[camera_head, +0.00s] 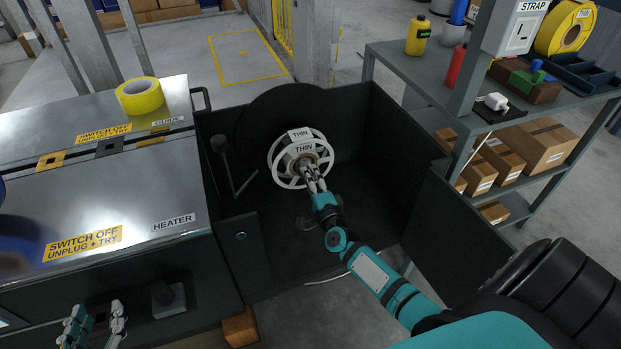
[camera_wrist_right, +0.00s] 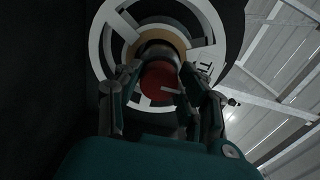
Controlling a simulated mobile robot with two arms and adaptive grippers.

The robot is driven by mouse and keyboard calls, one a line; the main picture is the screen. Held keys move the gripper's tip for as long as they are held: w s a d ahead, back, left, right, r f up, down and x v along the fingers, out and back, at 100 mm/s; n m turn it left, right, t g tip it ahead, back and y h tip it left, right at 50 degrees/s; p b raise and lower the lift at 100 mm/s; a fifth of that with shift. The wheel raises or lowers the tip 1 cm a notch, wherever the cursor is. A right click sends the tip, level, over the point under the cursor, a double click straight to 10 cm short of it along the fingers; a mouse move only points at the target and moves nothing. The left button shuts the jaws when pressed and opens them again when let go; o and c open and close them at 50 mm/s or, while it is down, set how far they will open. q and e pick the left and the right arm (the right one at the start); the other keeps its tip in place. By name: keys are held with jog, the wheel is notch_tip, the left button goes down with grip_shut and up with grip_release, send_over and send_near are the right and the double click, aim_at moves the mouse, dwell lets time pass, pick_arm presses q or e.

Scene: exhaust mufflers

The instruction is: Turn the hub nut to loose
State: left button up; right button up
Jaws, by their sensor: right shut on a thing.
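The hub nut (camera_wrist_right: 160,80) shows as a round red face with a pale mark, in the middle of a white spoked wheel (camera_wrist_right: 108,45). In the head view the white wheel (camera_head: 278,176), with "THIN" labels, stands in a dark open bay. My right gripper (camera_head: 312,177) reaches to the wheel's centre; its fingers (camera_wrist_right: 160,95) are on both sides of the nut and shut on it. The fingers hide most of the nut in the head view. My left gripper (camera_head: 90,325) is at the bottom left, apart from the wheel, with its fingers spread and nothing between them.
A dark lever (camera_head: 222,150) stands left of the wheel. The bay's dark walls (camera_head: 345,120) enclose the wheel. A metal machine top (camera_head: 130,205) with yellow tape (camera_head: 140,95) is at left. A grey shelf (camera_head: 420,75) with bottles and boxes is at right.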

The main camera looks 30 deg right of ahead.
jog(key=shift+a+f, duration=0.1)
dwell(0.3)
jog(key=o, duration=1.1)
jog(key=shift+o, duration=0.2)
jog(key=v, duration=1.2)
